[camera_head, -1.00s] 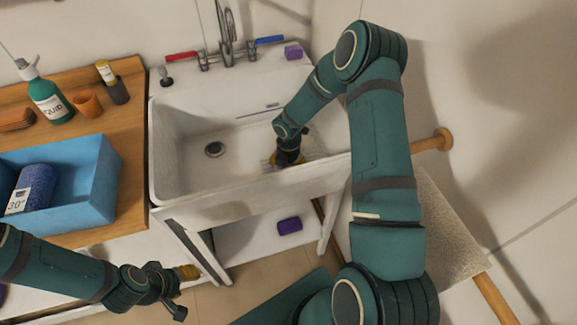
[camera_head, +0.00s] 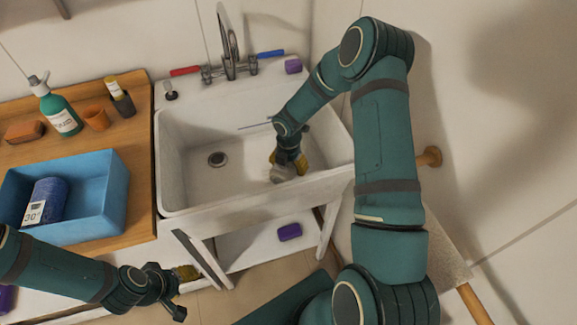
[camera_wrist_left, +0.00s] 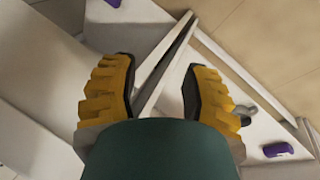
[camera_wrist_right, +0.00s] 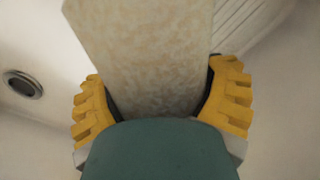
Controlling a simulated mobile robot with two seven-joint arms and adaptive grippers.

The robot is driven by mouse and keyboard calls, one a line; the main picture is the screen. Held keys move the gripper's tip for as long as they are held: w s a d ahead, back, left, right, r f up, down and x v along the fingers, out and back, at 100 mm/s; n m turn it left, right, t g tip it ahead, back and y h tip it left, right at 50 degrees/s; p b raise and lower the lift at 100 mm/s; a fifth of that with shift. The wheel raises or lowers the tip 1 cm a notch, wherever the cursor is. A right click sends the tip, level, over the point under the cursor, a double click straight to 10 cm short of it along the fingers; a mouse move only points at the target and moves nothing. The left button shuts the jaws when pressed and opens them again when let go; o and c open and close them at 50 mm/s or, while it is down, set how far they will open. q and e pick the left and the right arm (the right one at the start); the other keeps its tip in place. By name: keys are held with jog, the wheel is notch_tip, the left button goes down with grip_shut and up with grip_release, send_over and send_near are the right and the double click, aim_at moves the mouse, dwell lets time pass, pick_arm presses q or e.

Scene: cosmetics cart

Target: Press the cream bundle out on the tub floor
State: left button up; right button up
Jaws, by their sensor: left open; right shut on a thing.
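The cream bundle (camera_wrist_right: 150,55) is a mottled, thick cloth-like piece between the yellow fingers of my right gripper (camera_wrist_right: 162,105). In the head view it is a small pale lump (camera_head: 281,174) beneath that gripper, low inside the right part of the white tub (camera_head: 190,190). I cannot tell whether it touches the tub floor. My right gripper is shut on it. My left gripper (camera_wrist_left: 160,90) is open and empty. In the head view it hangs at the lower left (camera_head: 180,290), outside and in front of the tub.
The tub's drain (camera_head: 217,159) is left of the bundle. A ribbed surface (camera_wrist_right: 245,25) lies beside it. A blue crate (camera_head: 118,195) with a blue roll (camera_head: 48,198) stands on the wooden counter at left. A purple block (camera_head: 289,232) lies on the lower shelf, another (camera_head: 293,66) behind the tub.

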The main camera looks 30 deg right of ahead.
jog(key=shift+r+p, duration=2.25)
jog(key=shift+r, duration=0.95)
jog(key=shift+r+p, duration=0.8)
jog(key=shift+r, duration=0.3)
